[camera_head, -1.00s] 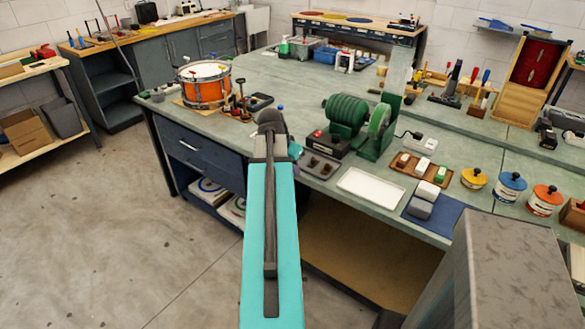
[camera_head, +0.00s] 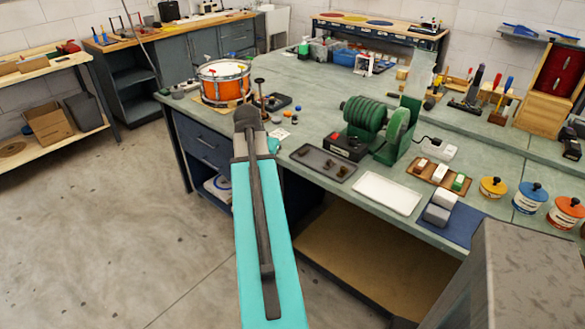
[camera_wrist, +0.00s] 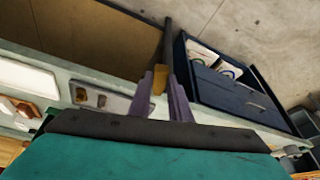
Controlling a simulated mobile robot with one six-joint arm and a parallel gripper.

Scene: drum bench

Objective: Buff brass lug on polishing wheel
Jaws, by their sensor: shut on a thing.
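My gripper (camera_wrist: 163,84) shows in the wrist view, its two purple fingers shut on a small brass-coloured piece, the brass lug (camera_wrist: 158,80). In the head view my arm hides the gripper and the lug. The green polishing machine (camera_head: 364,117) stands on the bench to the right of my arm. Its round wheel housing (camera_head: 400,130) is on its right side. A dark tray (camera_head: 309,165) with several small pieces lies in front of the machine; it also shows in the wrist view (camera_wrist: 121,103). The held lug is apart from the wheel.
A white tray (camera_head: 388,193), a wooden tray with blocks (camera_head: 414,171) and a blue mat (camera_head: 459,226) lie right of the dark tray. An orange drum (camera_head: 224,84) stands at the bench's left end. A grey block (camera_head: 500,270) fills the lower right.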

